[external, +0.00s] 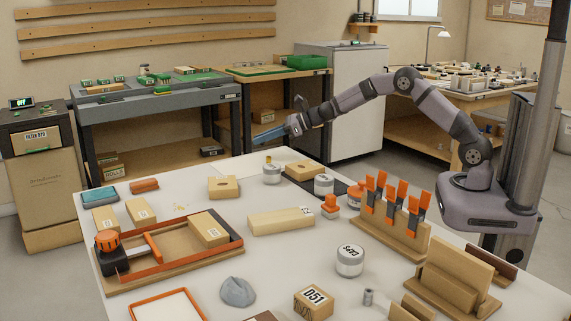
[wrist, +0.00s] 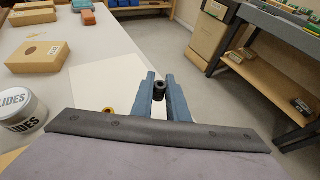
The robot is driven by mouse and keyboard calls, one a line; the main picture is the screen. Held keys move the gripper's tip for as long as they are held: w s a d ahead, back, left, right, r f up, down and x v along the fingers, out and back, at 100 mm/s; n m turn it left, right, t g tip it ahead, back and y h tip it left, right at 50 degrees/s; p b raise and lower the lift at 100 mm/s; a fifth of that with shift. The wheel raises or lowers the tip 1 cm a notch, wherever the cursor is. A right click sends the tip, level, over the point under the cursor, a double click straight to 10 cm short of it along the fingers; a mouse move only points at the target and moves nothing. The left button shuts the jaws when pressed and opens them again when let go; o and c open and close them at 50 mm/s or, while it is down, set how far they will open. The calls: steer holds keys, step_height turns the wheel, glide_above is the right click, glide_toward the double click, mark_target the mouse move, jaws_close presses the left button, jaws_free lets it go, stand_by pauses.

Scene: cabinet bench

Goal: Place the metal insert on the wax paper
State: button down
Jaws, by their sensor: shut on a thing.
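My gripper (wrist: 159,88) has its blue fingers shut on a small dark metal insert (wrist: 159,94), a short cylinder with a hole, held at the fingertips. In the external view my gripper (external: 262,136) is raised above the far edge of the bench; the insert is too small to make out there. The wax paper (wrist: 98,80) is a pale sheet lying flat at the bench edge, left of the fingers in the wrist view. In the external view it shows as a faint pale area (external: 247,162) below the gripper. A small brass-coloured piece (wrist: 108,111) lies on or beside the paper.
A jar marked SLIDES (wrist: 22,110) and a wooden block with a hole (wrist: 38,57) stand near the paper. Another small grey cylinder (external: 368,297) stands at the front of the bench. A clamp rack (external: 392,225) stands near my base. Floor lies beyond the bench edge.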

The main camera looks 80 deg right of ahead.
mark_target(263, 158)
steer(key=shift+f+b, duration=0.3)
steer(key=shift+f, duration=2)
steer(key=shift+f, duration=0.2)
steer(key=c, duration=1.7)
jaws_free()
steer(key=shift+r, duration=0.15)
steer(key=shift+r, duration=0.15)
steer(key=shift+s+d, duration=0.1)
steer(key=shift+s, duration=0.25)
steer(key=b+v, duration=0.1)
steer(key=v, duration=1)
steer(key=shift+s+b, duration=0.1)
steer(key=shift+b, duration=0.25)
steer(key=shift+r, duration=0.1)
